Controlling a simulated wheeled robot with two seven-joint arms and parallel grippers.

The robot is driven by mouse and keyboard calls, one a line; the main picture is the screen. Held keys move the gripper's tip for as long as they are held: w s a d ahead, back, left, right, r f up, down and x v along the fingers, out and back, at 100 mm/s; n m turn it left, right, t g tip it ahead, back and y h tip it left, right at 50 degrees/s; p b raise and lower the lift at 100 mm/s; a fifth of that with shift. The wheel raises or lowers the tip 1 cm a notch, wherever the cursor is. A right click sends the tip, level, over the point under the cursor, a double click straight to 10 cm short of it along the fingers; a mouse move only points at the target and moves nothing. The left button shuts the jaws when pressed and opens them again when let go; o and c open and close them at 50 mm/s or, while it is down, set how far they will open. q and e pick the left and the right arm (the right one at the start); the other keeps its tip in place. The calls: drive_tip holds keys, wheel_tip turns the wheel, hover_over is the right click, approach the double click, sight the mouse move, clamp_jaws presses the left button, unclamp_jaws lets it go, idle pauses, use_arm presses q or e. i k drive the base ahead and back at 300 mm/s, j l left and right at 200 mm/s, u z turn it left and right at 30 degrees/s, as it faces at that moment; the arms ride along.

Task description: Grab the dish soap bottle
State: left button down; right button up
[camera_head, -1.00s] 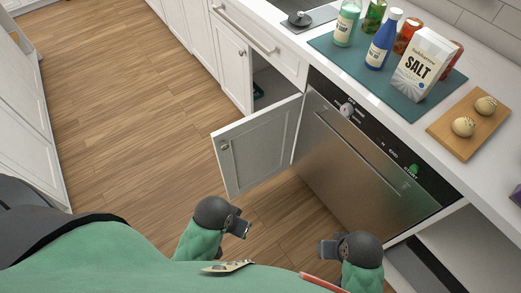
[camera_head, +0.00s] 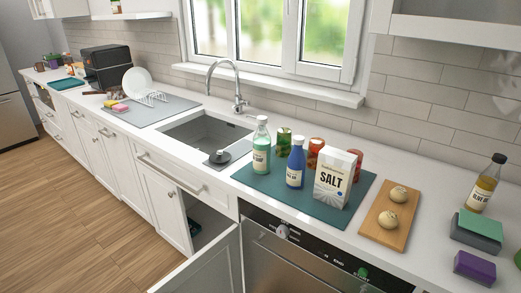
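I cannot tell for sure which thing is the dish soap bottle, as the labels are too small to read. A clear bottle with green contents and a pale cap (camera_head: 261,148) stands upright on a teal mat (camera_head: 255,183). A blue bottle with a white cap (camera_head: 295,165) stands to its right. Below the sink, a cabinet door (camera_head: 207,268) stands open. A small dark teal thing (camera_head: 194,226) shows in the dim cabinet, most of whose inside is hidden. Neither of my grippers is in view.
A salt box (camera_head: 333,176) and several jars share the mat. A sink (camera_head: 207,131) with a tap (camera_head: 238,95) lies to its left. A board with two round buns (camera_head: 390,216), a dark-capped bottle (camera_head: 485,184) and sponges (camera_head: 475,268) are at right. The floor at left is clear.

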sight(262, 148)
drive_tip(key=i+j+u, duration=0.1)
drive_tip(key=u, duration=0.35)
drive_tip(key=i+j+u, duration=0.1)
drive_tip(key=u, duration=0.3)
drive_tip(key=i+j+u, duration=0.15)
drive_tip(key=u, duration=0.3)
drive_tip(key=i+j+u, duration=0.1)
drive_tip(key=u, duration=0.35)
drive_tip(key=i+j, duration=0.15)
drive_tip(key=i, duration=0.8)
